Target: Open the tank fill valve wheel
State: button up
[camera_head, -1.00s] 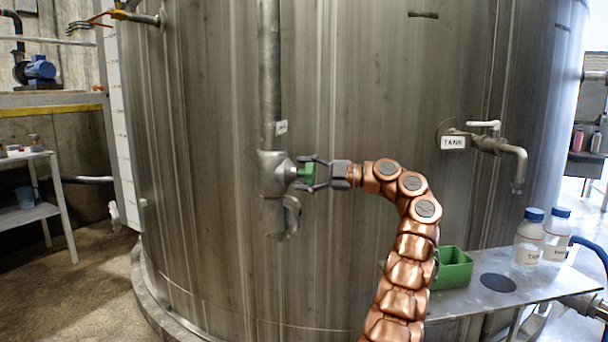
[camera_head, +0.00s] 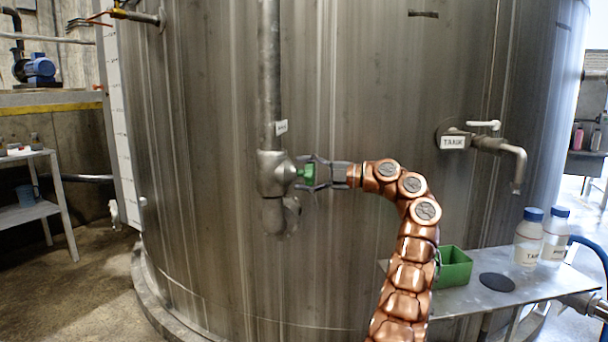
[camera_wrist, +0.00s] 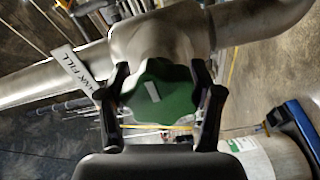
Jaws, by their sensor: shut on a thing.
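The green tank fill valve wheel (camera_head: 309,173) sits on the right side of a grey valve body (camera_head: 272,174) on a vertical pipe in front of the tank. In the wrist view the lobed green wheel (camera_wrist: 160,92) fills the middle, with a pale mark on its face. My gripper (camera_head: 311,173) is shut on the wheel, one dark finger on each side of its rim. The fingers also show in the wrist view (camera_wrist: 160,105). A white tag (camera_wrist: 80,75) reading "FILL" hangs on the pipe beside the valve. The wheel's far side is hidden.
A tap with a white lever (camera_head: 484,126) and a "TANK" label sticks out at the right. A metal shelf (camera_head: 520,290) below it holds a green bin (camera_head: 453,270) and two blue-capped bottles (camera_head: 529,238). The tank wall (camera_head: 210,200) stands close behind the valve.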

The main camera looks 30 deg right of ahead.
jog(key=o, duration=1.2)
jog(key=shift+c, duration=0.2)
jog(key=shift+s+d, duration=0.1)
jog(key=v, duration=1.1)
jog(key=shift+s+d, duration=0.25)
jog(key=shift+d, duration=0.05)
